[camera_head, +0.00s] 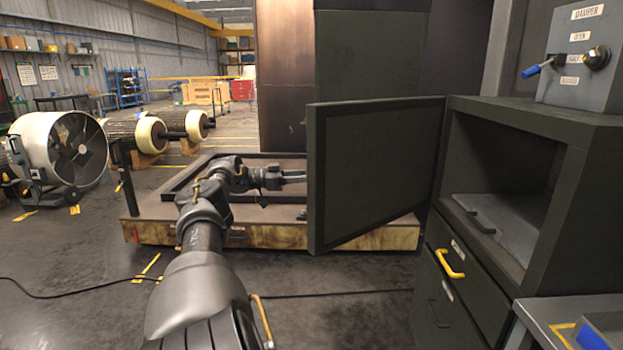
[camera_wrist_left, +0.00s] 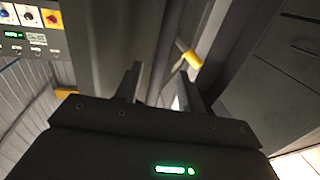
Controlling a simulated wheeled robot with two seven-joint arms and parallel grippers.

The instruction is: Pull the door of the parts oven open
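The parts oven (camera_head: 573,215) stands at the right with its front opening uncovered. Its dark door (camera_head: 375,170) is swung far out, hinged at the oven's left edge, inner face towards the head camera. My left gripper (camera_head: 292,176) is at the door's free edge, its fingertips close to or partly behind it. In the left wrist view the two fingers (camera_wrist_left: 160,88) are apart, with nothing seen clamped between them. A yellow handle (camera_wrist_left: 190,56) shows just beyond the fingertips, nearer the right finger; I cannot tell whether they touch. My right gripper is not in view.
A low wooden-sided platform (camera_head: 265,236) lies behind the door and under my left arm. A yellow-handled drawer (camera_head: 465,285) is below the oven opening. A control box with a blue-handled lever (camera_head: 537,68) sits on top. A fan (camera_head: 62,152) stands far left.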

